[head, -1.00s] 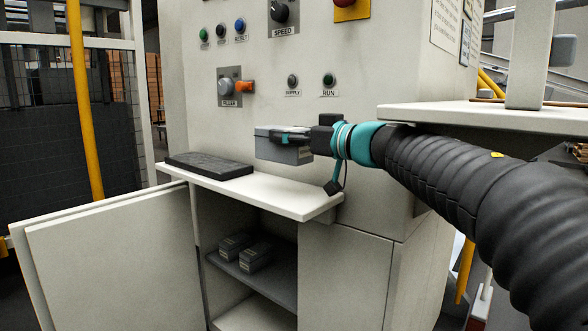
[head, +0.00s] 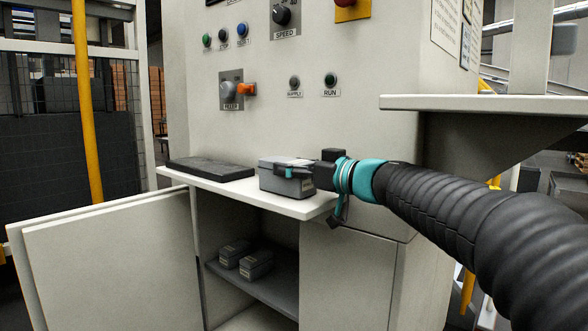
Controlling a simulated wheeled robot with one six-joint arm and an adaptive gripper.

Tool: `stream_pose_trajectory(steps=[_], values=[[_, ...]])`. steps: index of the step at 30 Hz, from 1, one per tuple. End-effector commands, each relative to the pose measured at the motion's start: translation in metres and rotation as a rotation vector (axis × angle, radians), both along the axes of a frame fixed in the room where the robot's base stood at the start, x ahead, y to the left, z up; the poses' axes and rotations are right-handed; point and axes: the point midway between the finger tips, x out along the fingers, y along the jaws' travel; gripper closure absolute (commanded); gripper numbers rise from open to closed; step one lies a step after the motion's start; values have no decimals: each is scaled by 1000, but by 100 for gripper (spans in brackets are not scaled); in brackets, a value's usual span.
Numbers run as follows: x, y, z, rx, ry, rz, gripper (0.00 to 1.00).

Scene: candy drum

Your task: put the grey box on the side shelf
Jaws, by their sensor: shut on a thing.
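The grey box (head: 284,183) is at the right part of the white shelf (head: 232,190) on the front of the machine. Its underside appears to be at the shelf's surface, though I cannot tell if it bears fully on it. My gripper (head: 296,172) reaches in from the right and is shut on the grey box, covering its right end and part of its top.
A dark flat pad (head: 210,169) lies on the shelf left of the box. Below, an open cabinet holds two smaller grey boxes (head: 256,264) on an inner shelf; its door (head: 110,262) swings out left. A white ledge (head: 480,105) juts out at right. Control knobs are above.

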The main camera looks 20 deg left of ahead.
Motion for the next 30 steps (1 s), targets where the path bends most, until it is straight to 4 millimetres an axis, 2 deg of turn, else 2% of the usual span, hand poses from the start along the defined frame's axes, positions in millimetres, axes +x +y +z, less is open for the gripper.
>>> stream_pose_trajectory(steps=[2,3,5,18,23,30], values=[[0,0,-2,0,1,0,84],[0,0,-2,-1,1,0,30],[0,0,-2,-1,1,0,15],[-1,-3,1,0,-1,-1,14],[-9,-24,2,0,1,-3,14],[-28,-69,2,0,0,-3,14]])
